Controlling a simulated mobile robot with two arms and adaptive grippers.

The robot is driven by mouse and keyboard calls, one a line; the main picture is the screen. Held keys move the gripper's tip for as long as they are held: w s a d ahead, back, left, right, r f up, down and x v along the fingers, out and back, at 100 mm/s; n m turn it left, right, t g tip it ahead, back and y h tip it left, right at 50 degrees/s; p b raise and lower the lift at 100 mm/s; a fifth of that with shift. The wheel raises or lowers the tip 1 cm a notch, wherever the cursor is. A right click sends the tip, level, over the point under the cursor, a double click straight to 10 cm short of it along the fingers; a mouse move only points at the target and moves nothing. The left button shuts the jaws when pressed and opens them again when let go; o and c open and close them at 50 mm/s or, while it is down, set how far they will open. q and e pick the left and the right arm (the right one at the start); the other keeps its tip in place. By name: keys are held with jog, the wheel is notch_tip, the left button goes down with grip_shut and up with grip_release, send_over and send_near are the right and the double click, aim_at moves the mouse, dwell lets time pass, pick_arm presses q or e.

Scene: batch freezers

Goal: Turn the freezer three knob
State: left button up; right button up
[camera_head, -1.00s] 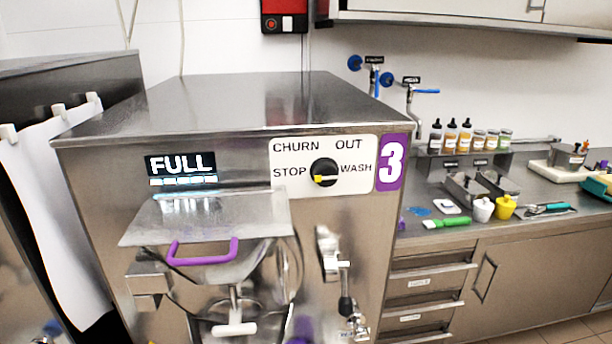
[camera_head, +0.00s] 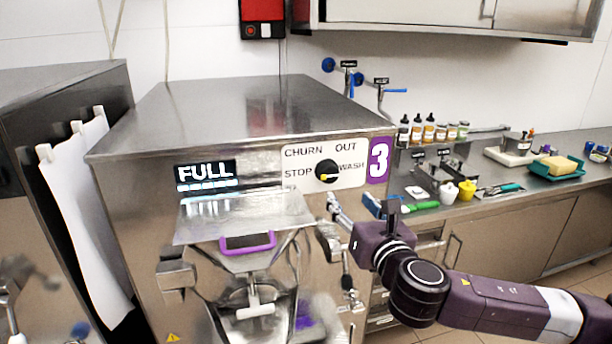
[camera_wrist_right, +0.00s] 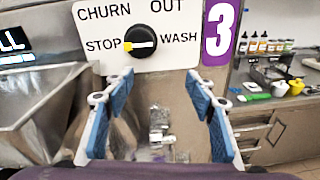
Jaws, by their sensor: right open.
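The freezer three knob (camera_head: 326,171) is a round black dial on a white label plate (camera_head: 300,179) marked CHURN, OUT, STOP and WASH. Its yellow mark is on the left side, toward STOP. It also shows in the right wrist view, where the knob (camera_wrist_right: 140,42) sits above the fingers. My right gripper (camera_head: 354,204) is just below and right of the knob, in front of the freezer's front. In the right wrist view the gripper (camera_wrist_right: 158,80) is open, with blue pads apart and nothing between them. My left gripper is not in view.
The steel freezer (camera_head: 245,115) has a lit FULL display (camera_head: 205,174), a hopper with a purple handle (camera_head: 247,242) and a tap (camera_head: 347,262) below the knob. A counter (camera_head: 540,185) with bottles and tools is at the right. A white cloth (camera_head: 85,215) hangs at the left.

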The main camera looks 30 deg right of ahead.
aim_at(330, 176)
jog(key=s+a+r+n, duration=0.2)
jog(key=a+r, duration=0.1)
jog(key=r, duration=0.1)
jog(key=shift+t+y, duration=0.3)
jog(key=shift+t, duration=0.1)
jog(key=p+x, duration=0.2)
jog(key=x, duration=0.5)
jog(key=shift+f, duration=0.15)
jog(key=shift+w+p, duration=0.35)
jog(key=shift+w, duration=0.25)
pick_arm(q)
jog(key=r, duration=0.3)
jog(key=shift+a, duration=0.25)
pick_arm(e)
jog(key=shift+w+d+f, duration=0.1)
jog(key=shift+d, duration=0.05)
jog(key=shift+c, duration=0.5)
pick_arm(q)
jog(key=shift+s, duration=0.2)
pick_arm(e)
jog(key=c, duration=1.1)
